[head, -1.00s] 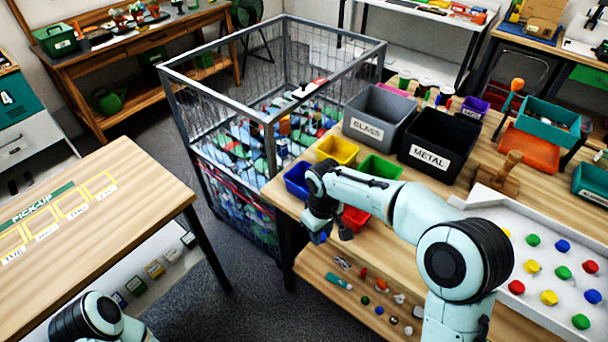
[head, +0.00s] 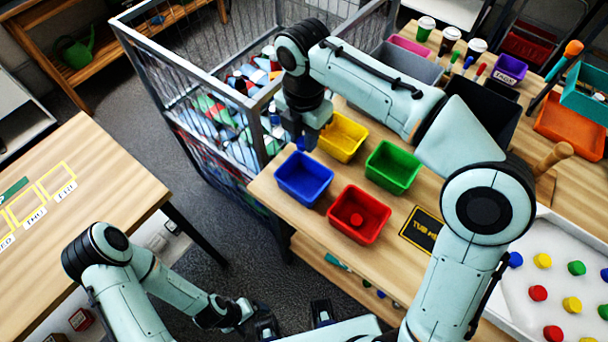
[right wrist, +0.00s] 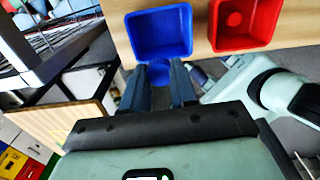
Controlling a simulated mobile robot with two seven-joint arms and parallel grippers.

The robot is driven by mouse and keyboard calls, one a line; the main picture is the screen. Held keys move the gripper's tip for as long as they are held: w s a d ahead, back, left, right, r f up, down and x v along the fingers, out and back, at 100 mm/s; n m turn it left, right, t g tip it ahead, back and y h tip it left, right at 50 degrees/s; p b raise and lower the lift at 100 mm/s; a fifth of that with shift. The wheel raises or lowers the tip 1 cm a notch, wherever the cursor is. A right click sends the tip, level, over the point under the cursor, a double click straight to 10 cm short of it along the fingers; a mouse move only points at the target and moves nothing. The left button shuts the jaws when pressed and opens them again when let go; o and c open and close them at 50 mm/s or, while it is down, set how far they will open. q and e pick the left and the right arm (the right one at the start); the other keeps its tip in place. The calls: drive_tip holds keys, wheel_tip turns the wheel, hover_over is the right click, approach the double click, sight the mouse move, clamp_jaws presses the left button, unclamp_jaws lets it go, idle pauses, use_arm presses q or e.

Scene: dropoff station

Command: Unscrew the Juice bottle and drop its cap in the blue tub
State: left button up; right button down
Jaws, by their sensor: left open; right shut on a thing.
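The blue tub (head: 303,178) stands at the near left corner of the wooden table, left of the red tub; it also shows in the right wrist view (right wrist: 160,32). My right gripper (head: 306,142) points down behind the blue tub, by the cage's side. In the right wrist view it is shut on a small blue thing (right wrist: 158,73), which looks like a cap and lies close to the tub in the picture. My left gripper (head: 293,320) is open at the bottom of the head view, with its fingers apart. I cannot make out the Juice bottle.
A red tub (head: 359,214) holds a red cap (head: 356,219). Yellow (head: 342,137) and green (head: 393,167) tubs stand behind. A wire cage (head: 184,62) of bottles is left of the table. A tray (head: 575,256) of coloured caps lies right. Open floor separates the tables.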

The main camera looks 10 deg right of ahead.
drive_tip(key=b, duration=0.2)
hover_over(304, 186)
wheel_tip(304, 186, down, 13)
drive_tip(key=shift+r, duration=0.2)
use_arm(q)
drive_tip(key=shift+s+f+b, duration=0.2)
drive_tip(key=shift+s+f, duration=0.1)
drive_tip(key=shift+f, duration=0.35)
drive_tip(key=shift+s+f+b, duration=0.15)
drive_tip(key=shift+s+f, duration=0.1)
drive_tip(key=shift+f, duration=0.35)
drive_tip(key=shift+s+f+b, duration=0.2)
drive_tip(key=shift+s+f, duration=0.1)
drive_tip(key=shift+f, duration=0.35)
use_arm(e)
drive_tip(key=shift+f, duration=2.5)
drive_tip(key=shift+f, duration=0.15)
drive_tip(key=c, duration=0.9)
unclamp_jaws()
use_arm(q)
drive_tip(key=shift+w+r+p, duration=0.2)
drive_tip(key=shift+r+p, duration=0.35)
drive_tip(key=shift+w+r+p, duration=0.2)
drive_tip(key=shift+r+p, duration=0.35)
use_arm(e)
wheel_tip(304, 186, up, 12)
drive_tip(key=shift+r, duration=0.2)
